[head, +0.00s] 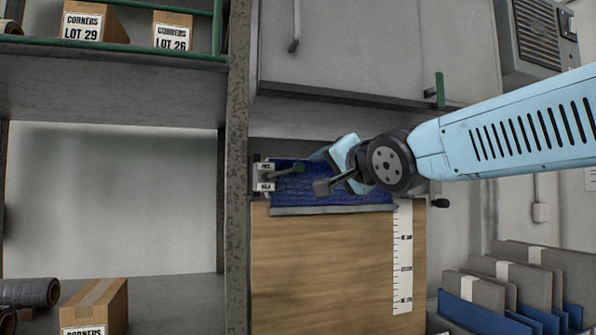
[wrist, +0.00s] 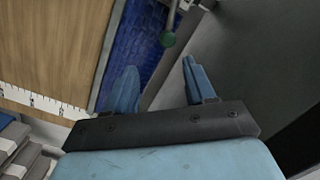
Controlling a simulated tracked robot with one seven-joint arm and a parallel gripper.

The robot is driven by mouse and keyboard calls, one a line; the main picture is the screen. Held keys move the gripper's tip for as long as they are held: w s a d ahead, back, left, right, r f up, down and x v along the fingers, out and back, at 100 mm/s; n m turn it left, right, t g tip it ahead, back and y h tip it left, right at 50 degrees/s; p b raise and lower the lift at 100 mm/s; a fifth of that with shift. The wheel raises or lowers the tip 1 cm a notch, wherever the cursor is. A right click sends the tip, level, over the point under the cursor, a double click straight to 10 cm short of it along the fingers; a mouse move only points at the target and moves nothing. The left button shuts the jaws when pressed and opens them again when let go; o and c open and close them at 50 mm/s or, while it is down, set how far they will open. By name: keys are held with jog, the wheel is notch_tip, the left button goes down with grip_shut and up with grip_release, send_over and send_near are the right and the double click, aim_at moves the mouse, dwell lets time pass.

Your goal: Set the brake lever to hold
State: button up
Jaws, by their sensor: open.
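The plate carries two labels; the upper seems to read FREE and the lower HOLD. The lever sits level with the upper label. My gripper (head: 317,158), with light blue fingers, is open and empty just right of the knob; the fingers also show in the wrist view (wrist: 160,68). Its fingers are partly hidden in the head view.
A blue sheet (head: 290,190) lies behind the lever, above a wooden panel (head: 320,260) with a white ruler strip (head: 402,270). Grey cabinets (head: 340,50) overhang above. A speckled post (head: 238,140) stands left. Shelves with boxes (head: 95,305) are further left.

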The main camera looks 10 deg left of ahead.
aim_at(296, 170)
jog(key=x, duration=1.4)
jog(key=shift+s+a+r, duration=0.2)
jog(key=shift+a+r, duration=0.15)
